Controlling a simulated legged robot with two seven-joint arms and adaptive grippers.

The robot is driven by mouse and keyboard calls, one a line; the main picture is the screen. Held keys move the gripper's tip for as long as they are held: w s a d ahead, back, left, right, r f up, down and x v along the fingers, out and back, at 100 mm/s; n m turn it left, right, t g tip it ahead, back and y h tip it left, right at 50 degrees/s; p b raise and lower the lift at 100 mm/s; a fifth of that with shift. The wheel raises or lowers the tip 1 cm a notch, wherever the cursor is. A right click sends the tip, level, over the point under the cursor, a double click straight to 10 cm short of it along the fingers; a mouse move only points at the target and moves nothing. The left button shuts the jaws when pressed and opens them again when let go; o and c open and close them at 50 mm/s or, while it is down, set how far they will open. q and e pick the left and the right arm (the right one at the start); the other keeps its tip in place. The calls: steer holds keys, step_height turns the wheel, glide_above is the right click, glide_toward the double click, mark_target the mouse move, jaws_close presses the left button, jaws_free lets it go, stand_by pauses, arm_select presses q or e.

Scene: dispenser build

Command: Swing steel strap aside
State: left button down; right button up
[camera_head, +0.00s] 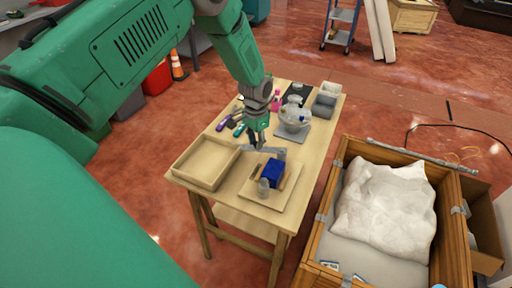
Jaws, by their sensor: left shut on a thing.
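The steel strap (270,150) is a flat grey bar above the back of a light wooden board (290,197) on the table. My left gripper (257,143) comes down from above and is shut on the strap near its middle; its fingertips are small and partly hidden. A blue block (272,172) sits on the board, just in front of the strap. A grey cylinder (263,187) stands at the block's front left. I cannot tell whether the strap touches the board. My right gripper is not in view.
An empty wooden tray (187,176) lies to the left on the wooden table (318,150). A clear round dispenser (294,116), grey bins (323,105) and hand tools (224,124) are behind. A wooden crate (308,262) with a white sack (385,200) stands to the right.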

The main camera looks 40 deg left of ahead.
arm_select(q)
steer(key=shift+w+m, duration=0.4)
steer(key=shift+m, duration=0.1)
steer(key=c, duration=1.4)
jaws_free()
steer(key=shift+r, duration=0.1)
steer(key=shift+r, duration=0.3)
step_height(320, 180, up, 11)
steer(key=shift+r, duration=0.1)
